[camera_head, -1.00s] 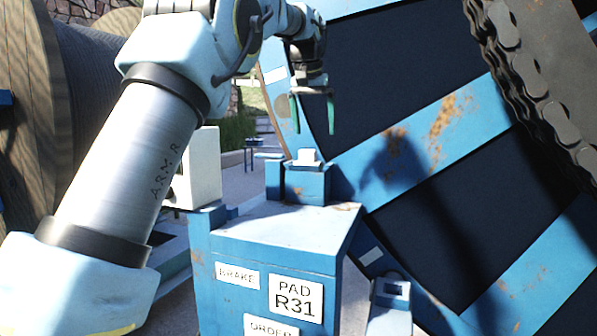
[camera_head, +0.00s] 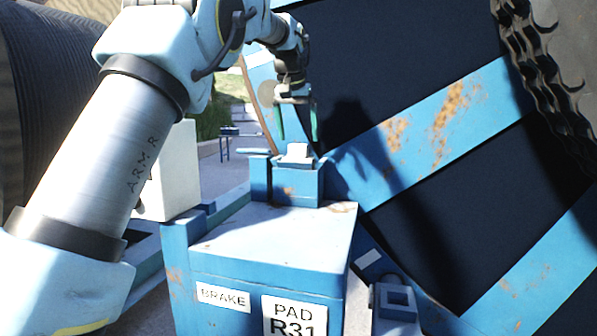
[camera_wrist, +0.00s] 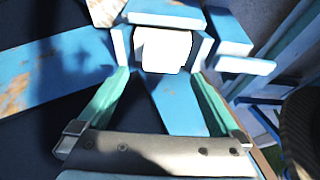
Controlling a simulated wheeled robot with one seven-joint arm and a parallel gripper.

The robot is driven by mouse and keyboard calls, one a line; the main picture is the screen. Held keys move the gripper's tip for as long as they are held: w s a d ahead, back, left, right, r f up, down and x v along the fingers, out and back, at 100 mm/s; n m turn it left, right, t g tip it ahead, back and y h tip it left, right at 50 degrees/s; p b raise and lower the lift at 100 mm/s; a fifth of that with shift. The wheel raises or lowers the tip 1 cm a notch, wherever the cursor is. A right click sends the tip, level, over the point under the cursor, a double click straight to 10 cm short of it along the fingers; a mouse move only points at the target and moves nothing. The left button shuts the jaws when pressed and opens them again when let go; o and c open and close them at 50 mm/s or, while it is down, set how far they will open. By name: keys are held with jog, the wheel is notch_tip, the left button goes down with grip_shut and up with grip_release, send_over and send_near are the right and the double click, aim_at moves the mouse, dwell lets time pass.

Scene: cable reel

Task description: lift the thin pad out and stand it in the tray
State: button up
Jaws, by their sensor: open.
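A pale, white pad (camera_head: 297,153) sits in a blue holder (camera_head: 298,186) on top of the brake housing, with its top showing above the walls. In the wrist view the pad (camera_wrist: 163,50) shows as a white face between blue walls. My gripper (camera_head: 297,124) is open and empty just above the pad, pointing down. In the wrist view its green fingers (camera_wrist: 160,76) stand apart, one toward each side of the pad. The pad's lower part is hidden in the holder. I cannot clearly identify the tray.
The blue brake housing (camera_head: 270,235) carries "BRAKE" and "PAD R31" labels. The big blue reel (camera_head: 440,115) with rust patches rises close on the right, beside a chain (camera_head: 540,60). A white block (camera_head: 172,175) stands left. A small blue open box (camera_head: 395,298) is lower right.

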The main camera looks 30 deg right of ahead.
aim_at(299, 145)
jog(key=p+x, duration=0.1)
jog(key=x, duration=0.3)
jog(key=shift+f+p, duration=0.2)
jog(key=shift+p, duration=0.15)
jog(key=shift+a, duration=0.1)
grip_shut()
dwell(0.4)
jog(key=shift+r, duration=0.1)
